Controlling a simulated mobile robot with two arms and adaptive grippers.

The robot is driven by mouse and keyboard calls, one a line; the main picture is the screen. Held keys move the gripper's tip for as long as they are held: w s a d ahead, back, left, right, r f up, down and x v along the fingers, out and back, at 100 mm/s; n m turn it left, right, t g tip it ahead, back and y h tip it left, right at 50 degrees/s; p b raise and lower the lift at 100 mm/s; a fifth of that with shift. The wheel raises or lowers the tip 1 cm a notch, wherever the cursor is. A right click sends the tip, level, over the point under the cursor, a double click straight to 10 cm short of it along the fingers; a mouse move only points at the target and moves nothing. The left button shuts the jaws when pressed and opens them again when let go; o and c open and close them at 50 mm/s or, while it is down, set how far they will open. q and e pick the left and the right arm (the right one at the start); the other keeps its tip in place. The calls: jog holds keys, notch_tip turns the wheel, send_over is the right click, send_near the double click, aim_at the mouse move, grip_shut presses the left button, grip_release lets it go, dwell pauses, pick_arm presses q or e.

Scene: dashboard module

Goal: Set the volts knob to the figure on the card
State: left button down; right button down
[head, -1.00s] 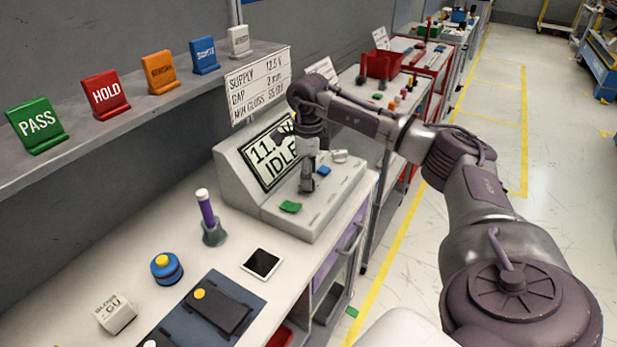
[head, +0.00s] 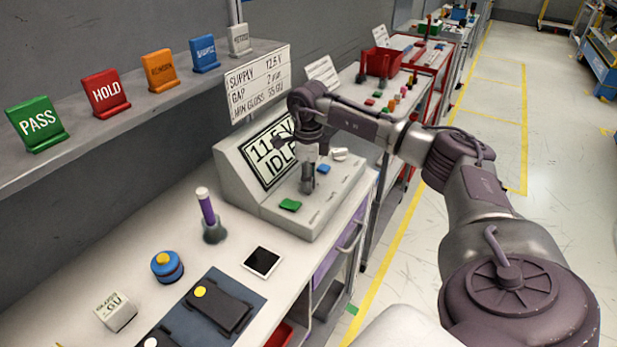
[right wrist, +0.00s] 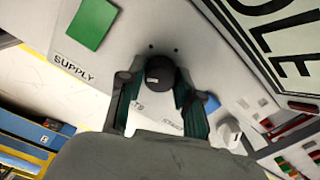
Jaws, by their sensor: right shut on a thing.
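My right gripper (head: 308,186) is shut on the dark volts knob (right wrist: 160,72) on the console's sloped panel (head: 325,205). In the right wrist view the gripper's fingers (right wrist: 160,92) lie on both sides of the knob, and a small light mark shows on its top. In the head view the knob is hidden by the gripper. The console's display (head: 270,152) reads about 11.5 V and IDLE, partly covered by my wrist. The card (head: 258,84) above reads SUPPLY 12.5 V, GAP 2 mm, MIN GLOSS 55 GU. My left gripper is out of view.
A green button (head: 290,205) and a blue button (head: 323,169) are on the panel near the gripper; a white knob (head: 340,154) is behind.

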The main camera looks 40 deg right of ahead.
jog(key=m+p, duration=0.1)
jog(key=m, duration=0.4)
jog(key=shift+r+m, duration=0.1)
jog(key=shift+m, duration=0.2)
jog(key=m+p, duration=0.1)
jog(key=m, duration=0.5)
jog(key=shift+p, duration=0.4)
jog(key=m+p, duration=0.1)
jog(key=m, duration=0.5)
jog(key=shift+m, duration=0.3)
jog(key=m+p, duration=0.1)
jog(key=m, duration=0.4)
jog(key=shift+p, duration=0.4)
jog(key=shift+m, duration=0.4)
